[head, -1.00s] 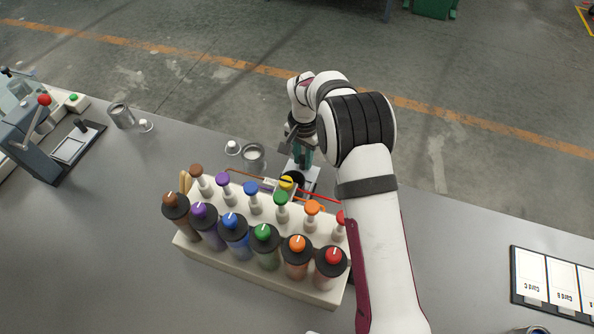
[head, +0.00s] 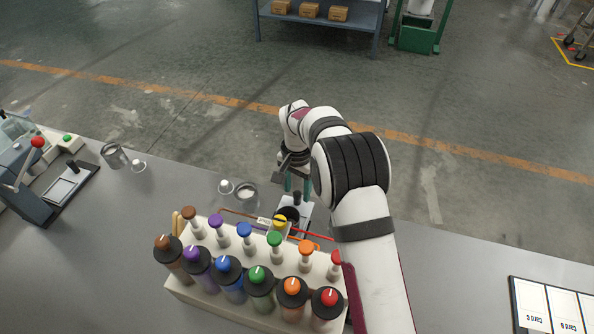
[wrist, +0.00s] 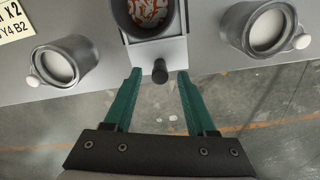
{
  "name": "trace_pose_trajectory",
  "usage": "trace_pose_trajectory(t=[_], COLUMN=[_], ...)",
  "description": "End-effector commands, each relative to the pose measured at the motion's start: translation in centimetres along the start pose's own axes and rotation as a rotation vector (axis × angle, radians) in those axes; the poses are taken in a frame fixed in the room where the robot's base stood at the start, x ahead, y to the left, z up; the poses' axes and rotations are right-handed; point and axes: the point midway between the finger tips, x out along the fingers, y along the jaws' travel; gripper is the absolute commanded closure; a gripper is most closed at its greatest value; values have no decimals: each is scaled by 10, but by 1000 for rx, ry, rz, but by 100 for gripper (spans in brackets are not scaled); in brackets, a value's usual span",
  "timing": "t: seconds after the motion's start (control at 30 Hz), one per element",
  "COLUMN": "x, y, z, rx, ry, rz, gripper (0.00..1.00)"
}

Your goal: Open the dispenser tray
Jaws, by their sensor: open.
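The dispenser tray (wrist: 143,52) is a light grey drawer with a short dark knob (wrist: 160,72) on its front. It sticks out at the bench's far edge, and a dark cup (wrist: 150,16) with orange and white paint stands on it. My gripper (wrist: 159,75) is open, with its two teal fingertips on either side of the knob and a gap on each side. In the head view, the tray (head: 306,212) and the knob (head: 297,197) show beyond the bottle rack, with my gripper (head: 296,183) just beyond them, partly hidden by my arm.
The rack of coloured pump bottles (head: 262,300) stands nearer than the tray. An open can (head: 246,197) with a white lid beside it stands left of the tray. Two cans (wrist: 62,62) (wrist: 268,30) flank the tray in the wrist view. A card holder (head: 560,305) lies at right.

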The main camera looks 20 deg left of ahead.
Motion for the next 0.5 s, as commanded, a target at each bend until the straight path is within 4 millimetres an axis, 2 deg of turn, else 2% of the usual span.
trace_pose_trajectory(t=[0.3, 0.4, 0.5], x=[-95, -116, -129], y=[-1, 0, 0], z=[-1, 0, -1], rx=[-1, -1, -2], ry=[5, 3, 3], rz=[-4, -2, -1], gripper=[43, 43, 43])
